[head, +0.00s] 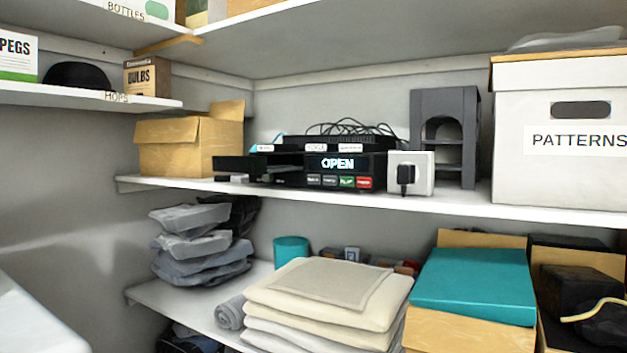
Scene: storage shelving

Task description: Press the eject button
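A black electronic device (345,167) sits on the middle shelf, its lit display reading "OPEN". Below the display is a row of small buttons: dark ones on the left, a green button (347,182) and a red button (364,183) on the right. Their labels are too small to read, so I cannot tell which one is eject. On the device's left, a dark tray-like part (240,163) juts out. Neither of my grippers is in view, and nothing covers the button row.
A white outlet box with a black plug (424,173) stands just right of the device. A cardboard box (172,145) is to its left, a grey arched holder (458,110) and a "PATTERNS" box (560,175) to its right. The space before the device's front is clear.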

